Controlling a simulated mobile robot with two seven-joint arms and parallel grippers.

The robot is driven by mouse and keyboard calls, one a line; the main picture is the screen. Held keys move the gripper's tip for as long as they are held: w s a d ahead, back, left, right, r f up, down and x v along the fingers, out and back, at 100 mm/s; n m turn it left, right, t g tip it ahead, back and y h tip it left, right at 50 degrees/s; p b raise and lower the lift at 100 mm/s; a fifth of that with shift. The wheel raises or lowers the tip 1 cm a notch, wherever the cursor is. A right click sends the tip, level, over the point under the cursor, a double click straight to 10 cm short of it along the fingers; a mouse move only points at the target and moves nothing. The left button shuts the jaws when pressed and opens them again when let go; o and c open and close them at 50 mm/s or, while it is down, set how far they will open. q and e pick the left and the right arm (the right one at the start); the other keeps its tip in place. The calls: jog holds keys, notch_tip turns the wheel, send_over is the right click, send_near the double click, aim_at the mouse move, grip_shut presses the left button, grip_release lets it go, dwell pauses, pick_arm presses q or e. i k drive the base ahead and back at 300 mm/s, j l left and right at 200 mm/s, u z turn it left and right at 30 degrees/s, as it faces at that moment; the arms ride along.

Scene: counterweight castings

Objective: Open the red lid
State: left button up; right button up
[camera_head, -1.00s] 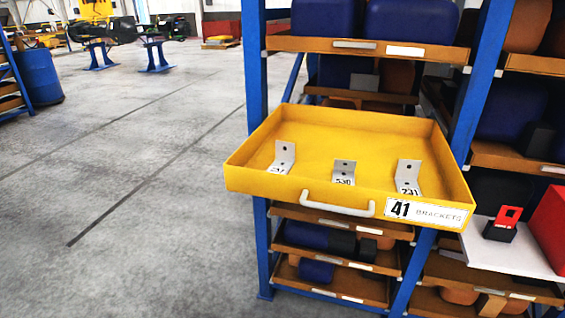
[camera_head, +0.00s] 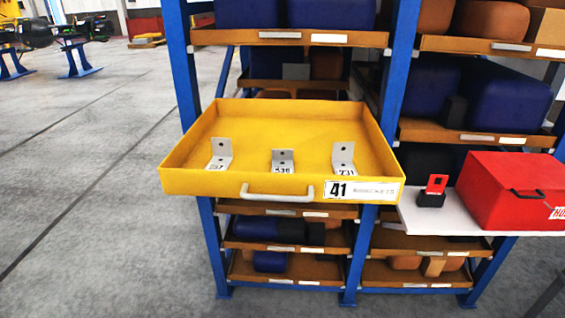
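A red box (camera_head: 512,191) with a dark handle on its front stands on a white shelf board (camera_head: 420,217) at the right. Its top looks closed, and I cannot make out a seam between lid and body. Neither of my grippers shows in the head view.
A yellow drawer (camera_head: 270,182) labelled 41 is pulled out from the blue rack (camera_head: 180,70), holding three metal brackets (camera_head: 283,160). A small red and black device (camera_head: 433,191) stands left of the red box. Open floor (camera_head: 90,200) lies at the left.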

aim_at(538, 172)
jog(key=z, duration=1.5)
